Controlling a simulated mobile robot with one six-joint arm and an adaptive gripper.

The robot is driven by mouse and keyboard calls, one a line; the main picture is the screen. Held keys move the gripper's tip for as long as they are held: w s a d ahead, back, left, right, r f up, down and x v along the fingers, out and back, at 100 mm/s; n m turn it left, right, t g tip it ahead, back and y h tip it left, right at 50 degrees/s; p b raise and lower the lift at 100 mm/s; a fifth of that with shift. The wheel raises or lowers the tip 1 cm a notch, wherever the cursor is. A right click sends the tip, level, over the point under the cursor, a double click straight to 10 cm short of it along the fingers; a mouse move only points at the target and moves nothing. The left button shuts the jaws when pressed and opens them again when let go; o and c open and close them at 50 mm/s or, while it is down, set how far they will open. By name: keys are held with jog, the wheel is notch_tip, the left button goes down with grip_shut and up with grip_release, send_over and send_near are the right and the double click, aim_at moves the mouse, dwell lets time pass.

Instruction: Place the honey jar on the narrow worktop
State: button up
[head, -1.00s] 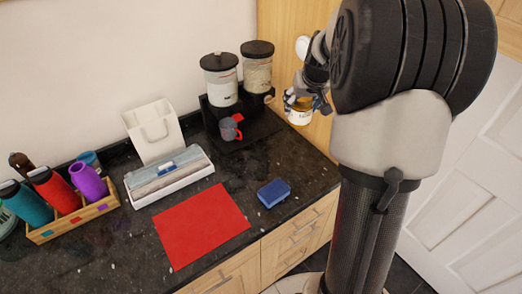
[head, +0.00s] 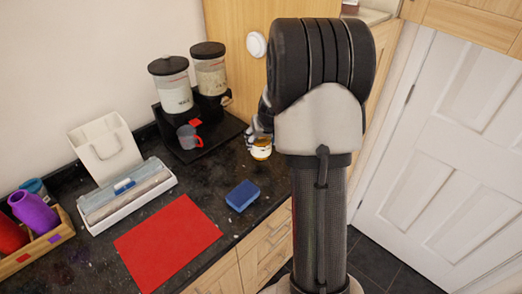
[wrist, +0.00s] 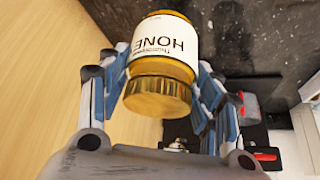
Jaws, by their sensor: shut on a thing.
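The honey jar (wrist: 163,50) has a gold lid and a white label reading "HONE". My gripper (wrist: 160,85) is shut on it, with one blue-grey finger on each side. In the head view the jar (head: 261,152) hangs below my gripper (head: 259,136), near the right end of the dark granite counter (head: 215,200). A narrow pale surface (head: 374,15) shows at the top, behind my arm and beyond the wood panel. It may be the narrow worktop, and most of it is hidden.
A tall wood panel (head: 235,50) stands beside the jar. A white door (head: 450,150) is at the right, with dark floor (head: 385,262) before it.

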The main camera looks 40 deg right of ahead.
aim_at(261, 148)
jog(key=shift+f+b, duration=0.65)
jog(key=shift+f, duration=1.3)
jog(key=shift+f, duration=0.15)
jog(key=o, duration=1.5)
